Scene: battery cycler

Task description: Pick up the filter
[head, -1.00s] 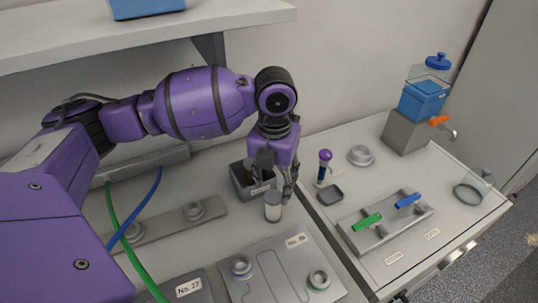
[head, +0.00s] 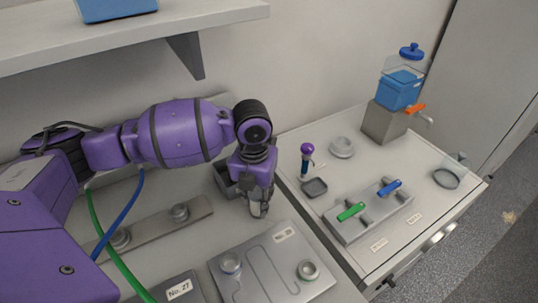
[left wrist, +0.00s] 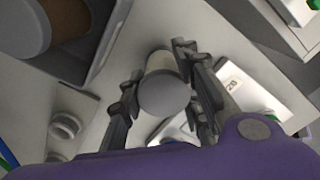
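A small pale cylinder with a round grey end, which looks like the filter, shows in the left wrist view (left wrist: 165,94). It stands between the two fingers of my left gripper (left wrist: 160,75). The fingers lie close along both sides, and I cannot tell whether they press on it. In the head view my left gripper (head: 258,208) points down at the bench, and its fingers partly hide the cylinder. My right gripper is not in view.
A grey bin (head: 223,178) stands close behind my left gripper; a brown-sided round thing (left wrist: 68,18) sits in it. A plate with two round fittings (head: 270,265) lies in front. A valve block with green and blue handles (head: 370,212) stands on the right counter.

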